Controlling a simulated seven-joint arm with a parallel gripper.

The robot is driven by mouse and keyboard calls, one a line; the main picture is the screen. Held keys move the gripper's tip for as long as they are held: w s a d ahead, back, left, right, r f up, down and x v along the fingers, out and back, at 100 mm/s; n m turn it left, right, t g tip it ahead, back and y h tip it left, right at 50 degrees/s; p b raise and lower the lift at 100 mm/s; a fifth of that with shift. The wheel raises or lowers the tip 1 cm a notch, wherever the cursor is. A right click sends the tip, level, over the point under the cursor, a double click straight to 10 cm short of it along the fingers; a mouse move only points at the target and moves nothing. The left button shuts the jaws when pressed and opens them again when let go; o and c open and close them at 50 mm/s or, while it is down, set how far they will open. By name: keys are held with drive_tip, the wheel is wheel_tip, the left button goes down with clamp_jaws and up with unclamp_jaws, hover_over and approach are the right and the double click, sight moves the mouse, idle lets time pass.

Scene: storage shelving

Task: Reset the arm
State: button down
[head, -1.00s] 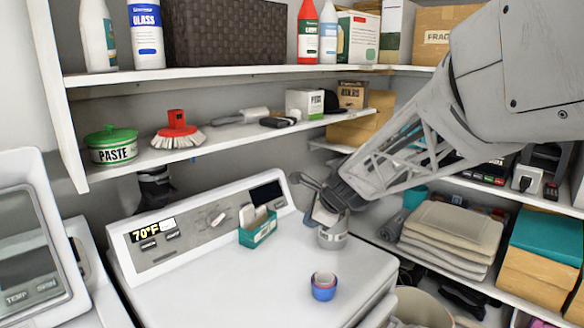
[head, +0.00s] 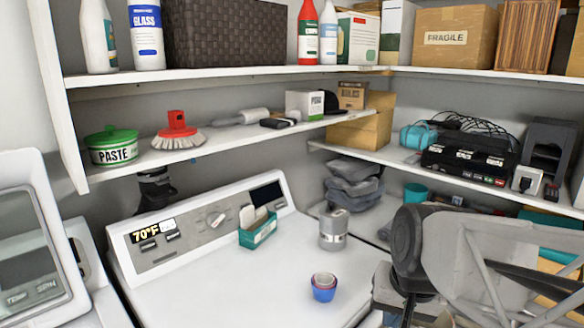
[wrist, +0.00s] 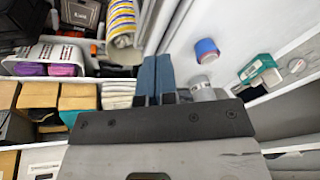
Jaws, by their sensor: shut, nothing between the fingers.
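My gripper (wrist: 155,60) shows in the wrist view as two blue fingers side by side, pressed together with nothing between them. In the head view my arm is low at the right, in front of the lower shelves and beside the white washer top. The fingers cannot be made out clearly in that view. A grey metal can (head: 333,230) stands upright on the washer, apart from my arm. It also shows in the wrist view (wrist: 202,88), just right of the fingers.
On the washer (head: 250,285) stand a small blue-and-pink cup (head: 323,287) and a teal box (head: 258,228). Shelves above hold bottles, a dark basket (head: 228,35), a red brush (head: 178,130) and a paste tub (head: 113,147). A black device (head: 470,158) sits on the right shelf.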

drive_tip(key=s+n, duration=0.1)
drive_tip(key=s+d+n, duration=0.1)
drive_tip(key=s, duration=0.1)
drive_tip(key=s+d+f+h, duration=0.1)
drive_tip(key=s, duration=0.1)
drive_tip(key=shift+d+f+n, duration=0.1)
drive_tip(key=shift+n, duration=0.3)
idle(0.8)
